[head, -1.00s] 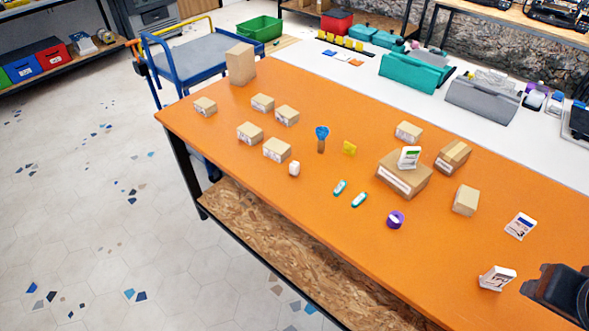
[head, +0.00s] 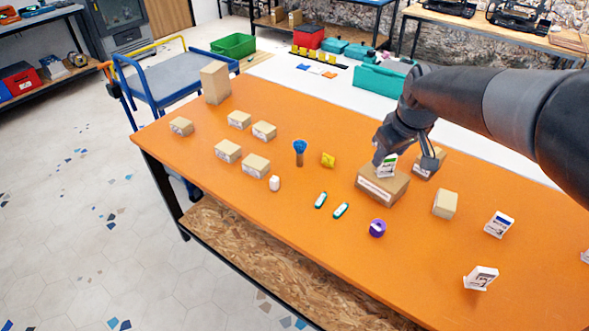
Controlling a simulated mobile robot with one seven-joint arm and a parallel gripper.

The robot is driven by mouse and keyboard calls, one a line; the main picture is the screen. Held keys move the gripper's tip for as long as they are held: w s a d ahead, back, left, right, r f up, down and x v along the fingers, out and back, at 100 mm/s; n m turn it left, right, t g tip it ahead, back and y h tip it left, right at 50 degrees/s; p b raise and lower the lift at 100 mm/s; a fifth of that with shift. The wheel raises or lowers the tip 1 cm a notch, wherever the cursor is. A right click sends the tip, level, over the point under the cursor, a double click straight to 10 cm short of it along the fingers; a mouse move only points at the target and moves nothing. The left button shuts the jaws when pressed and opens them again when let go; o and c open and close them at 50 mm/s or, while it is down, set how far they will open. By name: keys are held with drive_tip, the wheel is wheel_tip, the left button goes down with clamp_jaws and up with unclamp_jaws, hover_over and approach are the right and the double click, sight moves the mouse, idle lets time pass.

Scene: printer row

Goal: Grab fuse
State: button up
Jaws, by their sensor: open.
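No label that reads as a fuse is legible. A small white box with a green patch (head: 387,167) stands upright on a larger cardboard box (head: 384,187) on the orange table. My gripper (head: 405,161) is open above the cardboard box. Its left finger overlaps the white-and-green box in the picture and its right finger hangs to the right, in front of another cardboard box (head: 424,168). I cannot tell whether the fingers touch anything. Other small white packs stand at the right (head: 499,224) and at the front right (head: 481,278).
On the orange table (head: 300,230) are several small cardboard boxes (head: 228,151), a blue-topped brush-like item (head: 299,151), a yellow item (head: 328,160), two teal-and-white items (head: 340,210) and a purple roll (head: 377,228). A blue cart (head: 160,88) stands behind left. The front middle is clear.

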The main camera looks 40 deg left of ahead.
drive_tip(key=a+f+n+g+y, duration=0.1)
drive_tip(key=a+f+n, duration=0.1)
drive_tip(key=a+f, duration=0.35)
drive_tip(key=a+f+n+g, duration=0.1)
drive_tip(key=a+f+n, duration=0.1)
drive_tip(key=a, duration=0.7)
drive_tip(key=n+g+y, duration=0.1)
drive_tip(key=n, duration=0.2)
approach(275, 179)
drive_tip(key=shift+g, duration=0.3)
drive_tip(key=x, duration=0.6)
drive_tip(key=shift+w+d+f, duration=0.15)
drive_tip(key=shift+w+d, duration=0.05)
drive_tip(key=shift+w, duration=0.2)
drive_tip(key=x, duration=0.5)
drive_tip(key=shift+s+a, duration=0.1)
drive_tip(key=shift+a, duration=0.05)
drive_tip(key=shift+c, duration=0.3)
drive_tip(key=c, duration=1)
drive_tip(key=shift+r, duration=0.2)
